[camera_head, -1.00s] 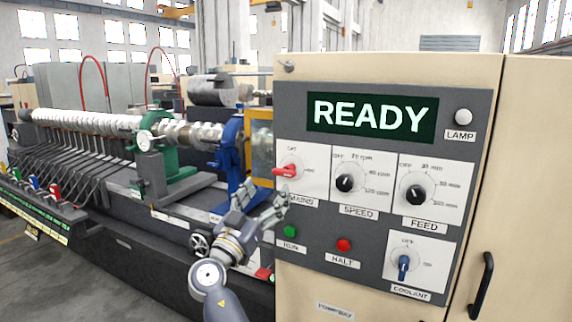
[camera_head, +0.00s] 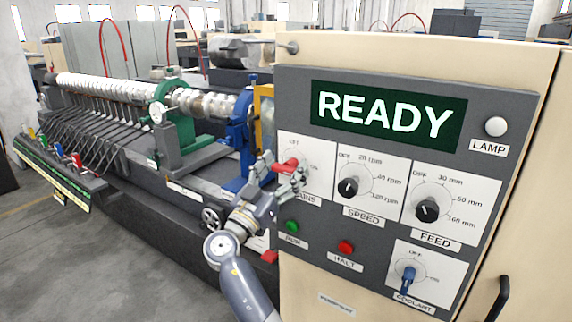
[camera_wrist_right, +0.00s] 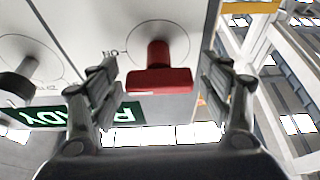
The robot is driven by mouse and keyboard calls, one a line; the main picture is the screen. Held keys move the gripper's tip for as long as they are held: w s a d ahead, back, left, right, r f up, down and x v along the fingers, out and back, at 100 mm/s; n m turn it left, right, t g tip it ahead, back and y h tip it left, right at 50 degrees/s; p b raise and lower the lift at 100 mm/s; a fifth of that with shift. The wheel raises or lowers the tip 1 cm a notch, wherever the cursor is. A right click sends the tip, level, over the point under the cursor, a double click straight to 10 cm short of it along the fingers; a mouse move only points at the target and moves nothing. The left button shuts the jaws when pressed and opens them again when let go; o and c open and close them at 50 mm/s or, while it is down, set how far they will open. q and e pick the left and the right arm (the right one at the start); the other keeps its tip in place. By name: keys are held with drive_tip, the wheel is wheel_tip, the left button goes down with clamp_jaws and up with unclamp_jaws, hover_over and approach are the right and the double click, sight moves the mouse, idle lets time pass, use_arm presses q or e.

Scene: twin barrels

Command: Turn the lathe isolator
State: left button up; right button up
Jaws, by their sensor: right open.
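The red isolator handle (camera_head: 284,165) sits on the white plate labelled MAINS at the left side of the control panel (camera_head: 300,100). It also shows in the right wrist view as a red T-shaped handle (camera_wrist_right: 160,79) with an ON mark to its left. My right gripper (camera_head: 281,176) is at the handle in the head view and partly covers its dial and label. In the wrist view the right gripper (camera_wrist_right: 161,88) is open, one finger on each side of the handle, with visible gaps to both fingers. My left gripper is not in view.
The panel also has a READY display (camera_head: 386,116), SPEED knob (camera_head: 348,188), FEED knob (camera_head: 426,210), blue COOLANT knob (camera_head: 408,277), green button (camera_head: 292,226), red HALT button (camera_head: 346,247) and white lamp (camera_head: 496,126). The lathe (camera_head: 200,170) extends behind at left.

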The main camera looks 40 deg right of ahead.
drive_tip(key=shift+a, duration=0.1)
drive_tip(key=c, duration=1.1)
